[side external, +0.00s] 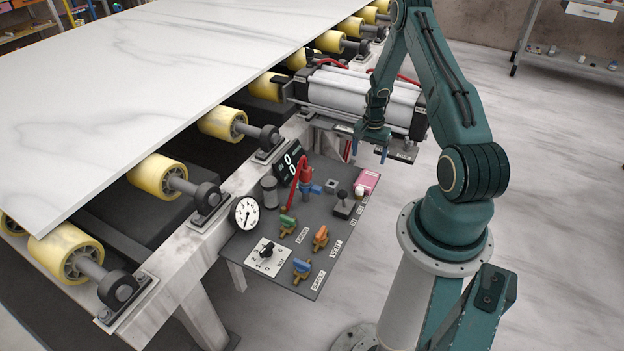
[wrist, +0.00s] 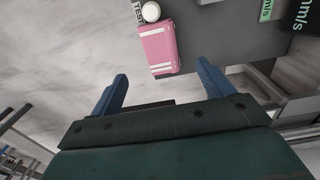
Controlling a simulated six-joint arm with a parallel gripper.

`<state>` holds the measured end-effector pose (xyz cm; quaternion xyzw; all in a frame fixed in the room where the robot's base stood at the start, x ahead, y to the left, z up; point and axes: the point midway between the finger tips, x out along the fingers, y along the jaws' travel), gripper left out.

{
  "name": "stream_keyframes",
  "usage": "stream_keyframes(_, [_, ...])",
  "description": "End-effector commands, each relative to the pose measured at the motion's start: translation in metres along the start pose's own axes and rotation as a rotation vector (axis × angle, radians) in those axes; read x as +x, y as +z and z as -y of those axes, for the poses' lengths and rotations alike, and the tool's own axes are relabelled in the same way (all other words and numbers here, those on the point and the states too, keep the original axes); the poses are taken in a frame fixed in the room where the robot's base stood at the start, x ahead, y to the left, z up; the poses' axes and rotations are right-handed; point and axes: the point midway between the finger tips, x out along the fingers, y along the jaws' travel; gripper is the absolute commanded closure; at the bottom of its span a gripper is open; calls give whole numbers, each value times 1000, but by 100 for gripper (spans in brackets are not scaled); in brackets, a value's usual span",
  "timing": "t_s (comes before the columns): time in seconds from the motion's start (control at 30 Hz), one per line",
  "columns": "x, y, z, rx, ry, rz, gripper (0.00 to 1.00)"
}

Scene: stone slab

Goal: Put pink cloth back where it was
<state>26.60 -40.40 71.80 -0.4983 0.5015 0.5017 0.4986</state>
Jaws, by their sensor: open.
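The pink cloth (side external: 367,181) lies at the far right corner of the dark control panel, as a compact folded block. In the wrist view the pink cloth (wrist: 158,47) shows white stripes across it and lies just beyond my fingertips, near the panel edge. My gripper (side external: 370,152) is above that corner, pointing down, with its blue fingers apart. In the wrist view my gripper (wrist: 162,72) is open and empty, and the cloth appears apart from both fingers.
The panel (side external: 258,285) carries a round gauge (side external: 244,213), a red valve (side external: 303,172), a black-knobbed lever (side external: 342,204) and several coloured handles. A white round knob (wrist: 150,12) sits beside the cloth. A large cylinder (side external: 350,100) and rollers with a stone slab (side external: 150,70) stand behind.

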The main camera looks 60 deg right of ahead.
Motion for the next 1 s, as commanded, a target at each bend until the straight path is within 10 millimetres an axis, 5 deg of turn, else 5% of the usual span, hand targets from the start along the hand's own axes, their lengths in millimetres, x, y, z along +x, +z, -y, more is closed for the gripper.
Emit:
stream_keyframes(0.47, [-16, 3, 10, -30, -8, -11, 20])
stream_keyframes(0.73, [-83, 25, 46, -166, -34, -49, 20])
stream_keyframes(1.0, [-170, 72, 80, -354, -71, -96, 20])
